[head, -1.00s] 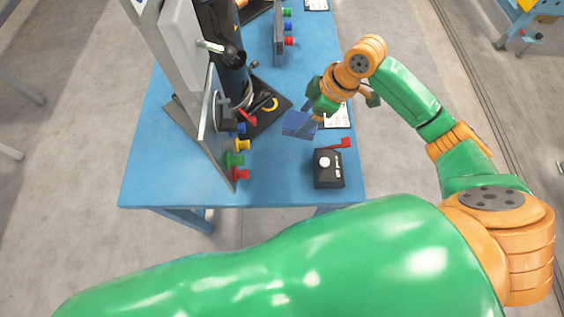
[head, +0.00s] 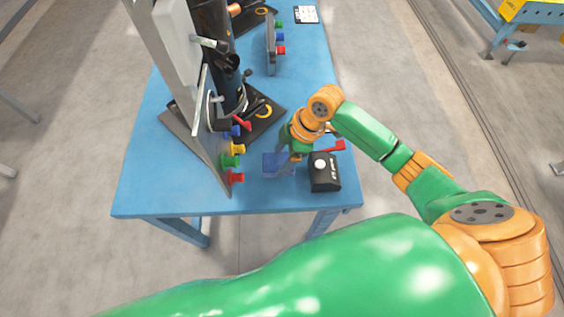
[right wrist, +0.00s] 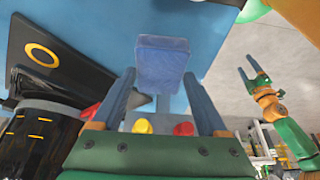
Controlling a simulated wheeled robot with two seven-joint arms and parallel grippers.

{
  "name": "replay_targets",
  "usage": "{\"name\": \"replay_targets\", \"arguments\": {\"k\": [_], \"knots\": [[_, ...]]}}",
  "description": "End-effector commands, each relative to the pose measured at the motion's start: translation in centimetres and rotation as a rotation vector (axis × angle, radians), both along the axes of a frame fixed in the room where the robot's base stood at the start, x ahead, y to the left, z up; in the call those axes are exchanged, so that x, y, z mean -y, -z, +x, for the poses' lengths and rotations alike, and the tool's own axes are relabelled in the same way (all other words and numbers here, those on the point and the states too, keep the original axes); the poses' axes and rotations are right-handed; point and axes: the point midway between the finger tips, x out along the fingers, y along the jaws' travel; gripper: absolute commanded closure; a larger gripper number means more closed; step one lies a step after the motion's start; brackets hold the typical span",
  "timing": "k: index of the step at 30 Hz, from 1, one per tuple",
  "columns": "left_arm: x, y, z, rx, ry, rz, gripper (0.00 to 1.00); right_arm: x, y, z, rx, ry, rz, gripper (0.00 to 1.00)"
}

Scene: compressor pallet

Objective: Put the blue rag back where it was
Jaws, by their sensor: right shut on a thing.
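The blue rag (head: 275,163) is a flat blue piece over the near part of the blue table (head: 180,200), between the coloured knobs and a black box. My right gripper (head: 291,157) is shut on it. In the right wrist view the rag (right wrist: 163,62) sits between the tips of my right gripper's two fingers (right wrist: 160,80). I cannot tell whether the rag touches the tabletop. In the right wrist view my left gripper (right wrist: 247,66) is at the right, apart from everything, its fingers spread and empty. It is not in the head view.
The black box (head: 325,172) with a white button stands just right of the rag, with a red tab (head: 333,147) behind it. Left are an upright panel (head: 208,150), red, yellow, green and blue knobs (head: 235,177), and the dark compressor base (head: 255,125). The table's near edge is close.

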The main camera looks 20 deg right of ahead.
Motion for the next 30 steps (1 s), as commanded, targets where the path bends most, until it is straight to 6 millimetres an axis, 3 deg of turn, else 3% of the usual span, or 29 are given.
{"name": "replay_targets", "arguments": {"k": [7, 18, 19, 21, 30], "knots": [[0.0, 0.2, 0.0, 0.000, 0.000, 0.000, 0.27, 0.3, 3.8, 0.8, -0.003, 0.001, -0.001, 0.68], [0.0, 0.5, 0.0, 0.000, 0.000, 0.000, 0.27, 0.3, 4.5, 0.9, 0.000, 0.000, -0.002, 0.68], [0.0, 0.4, 0.0, 0.000, 0.000, 0.000, 0.27, 0.3, 4.4, 0.9, 0.001, -0.001, -0.002, 0.16], [0.0, 0.3, 0.0, 0.000, 0.000, 0.000, 0.27, 0.3, 4.4, 0.8, 0.000, 0.000, -0.002, 0.00], [0.0, 0.0, 0.0, 0.000, 0.000, 0.000, 0.27, 0.6, 3.4, 0.8, 0.002, 0.001, -0.002, 0.00]]}}
